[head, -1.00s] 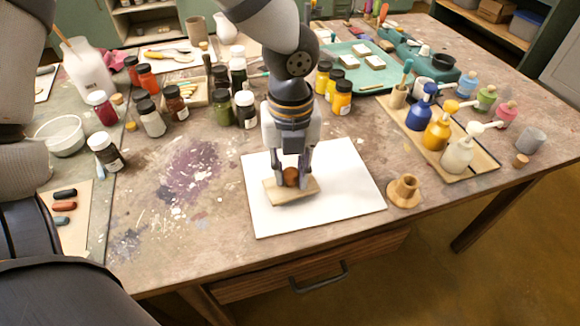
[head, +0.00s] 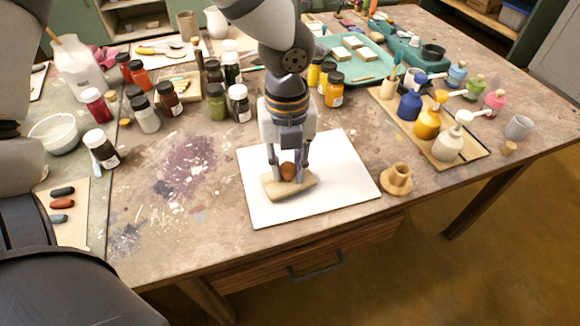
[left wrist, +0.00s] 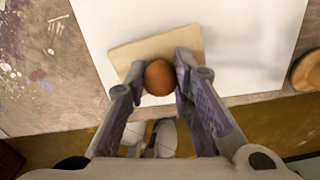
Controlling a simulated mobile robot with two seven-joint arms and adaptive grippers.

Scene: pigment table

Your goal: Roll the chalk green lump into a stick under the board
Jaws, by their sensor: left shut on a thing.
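A small pale wooden board (head: 300,187) with a round brown knob (head: 288,171) is over the white sheet (head: 345,180). My left gripper (head: 287,174) points down and is shut on the knob, one finger on each side. The left wrist view shows the board (left wrist: 133,56) and the knob (left wrist: 158,77) between the fingers. No chalk green lump shows in either view; anything beneath the board is hidden by it. My right gripper is not in view.
A flared wooden stand (head: 397,180) is close to the sheet's right edge. Several paint jars (head: 240,103) stand behind it. A tray of pump bottles (head: 470,160) is at the right. Pigment sticks (head: 62,204) lie on a card at the left. The stained table left of the sheet is clear.

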